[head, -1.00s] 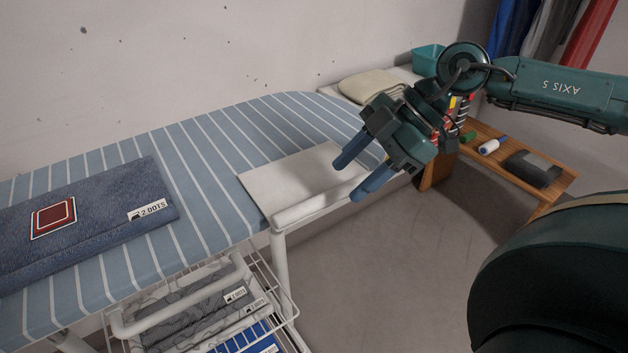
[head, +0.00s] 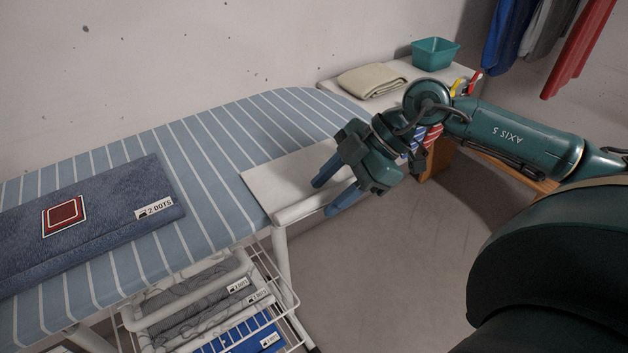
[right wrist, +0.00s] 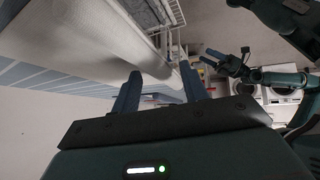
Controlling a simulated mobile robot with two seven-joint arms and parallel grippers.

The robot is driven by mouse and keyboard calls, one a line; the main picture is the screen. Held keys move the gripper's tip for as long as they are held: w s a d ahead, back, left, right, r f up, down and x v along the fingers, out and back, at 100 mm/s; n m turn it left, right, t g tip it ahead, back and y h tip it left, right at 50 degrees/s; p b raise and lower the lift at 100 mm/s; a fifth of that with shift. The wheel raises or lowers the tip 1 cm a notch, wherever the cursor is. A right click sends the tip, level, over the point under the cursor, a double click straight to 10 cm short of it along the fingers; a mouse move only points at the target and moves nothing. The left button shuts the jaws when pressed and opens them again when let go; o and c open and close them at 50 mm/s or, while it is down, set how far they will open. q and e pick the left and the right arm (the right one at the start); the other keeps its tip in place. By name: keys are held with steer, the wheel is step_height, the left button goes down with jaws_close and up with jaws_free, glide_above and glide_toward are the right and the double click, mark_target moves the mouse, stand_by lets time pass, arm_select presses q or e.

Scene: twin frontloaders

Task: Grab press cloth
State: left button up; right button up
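A pale, off-white cloth (head: 285,182) lies flat on the striped ironing board, its front edge draped over the board's edge. It also shows large in the right wrist view (right wrist: 90,32).
A folded denim piece (head: 100,215) with a red patch lies on the board (head: 215,185). A wire basket (head: 290,320) with folded fabrics hangs below. A beige folded cloth (head: 372,81) and teal bin (head: 436,53) stand at the back right. The floor right of the board is clear.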

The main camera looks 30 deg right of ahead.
steer(key=c, duration=0.9)
jaws_close()
